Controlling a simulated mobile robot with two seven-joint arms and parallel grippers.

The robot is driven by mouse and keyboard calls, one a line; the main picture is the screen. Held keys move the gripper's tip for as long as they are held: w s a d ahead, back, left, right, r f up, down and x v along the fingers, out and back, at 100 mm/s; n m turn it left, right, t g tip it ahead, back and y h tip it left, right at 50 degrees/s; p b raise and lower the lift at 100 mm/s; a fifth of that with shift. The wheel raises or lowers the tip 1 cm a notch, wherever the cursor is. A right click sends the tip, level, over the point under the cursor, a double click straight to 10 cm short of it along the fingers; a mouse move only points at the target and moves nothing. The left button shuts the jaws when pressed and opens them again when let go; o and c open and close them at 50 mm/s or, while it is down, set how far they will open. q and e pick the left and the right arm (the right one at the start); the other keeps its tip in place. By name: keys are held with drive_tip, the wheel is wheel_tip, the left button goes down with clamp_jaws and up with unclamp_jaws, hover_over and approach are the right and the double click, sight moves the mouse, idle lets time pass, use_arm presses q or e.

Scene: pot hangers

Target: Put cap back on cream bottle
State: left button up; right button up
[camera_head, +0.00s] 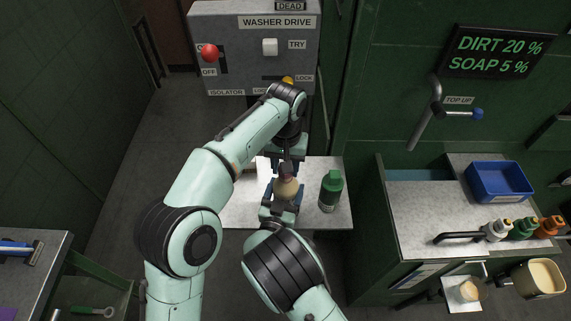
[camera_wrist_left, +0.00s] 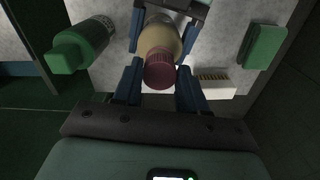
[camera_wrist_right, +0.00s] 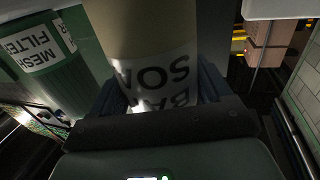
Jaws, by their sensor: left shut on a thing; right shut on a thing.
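The cream bottle (camera_head: 287,188) stands upright near the middle of the small white table. My right gripper (camera_head: 280,208) is shut around its body; the labelled body fills the right wrist view (camera_wrist_right: 150,50). The dark red cap (camera_wrist_left: 159,70) lies in line with the bottle's top in the left wrist view, between the fingers of my left gripper (camera_wrist_left: 159,88), which is shut on it. In the head view the cap (camera_head: 287,169) shows just above the bottle's shoulder. I cannot tell whether it is seated on the neck.
A green bottle (camera_head: 330,190) labelled as mesh filter stands close on the right. A green block (camera_wrist_left: 265,47) and a small brush (camera_wrist_left: 213,76) lie on the table's other side. The washer drive box (camera_head: 255,50) is behind. A counter (camera_head: 420,215) with a blue tray (camera_head: 500,182) stands right.

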use_arm(q)
drive_tip(key=shift+f, duration=0.55)
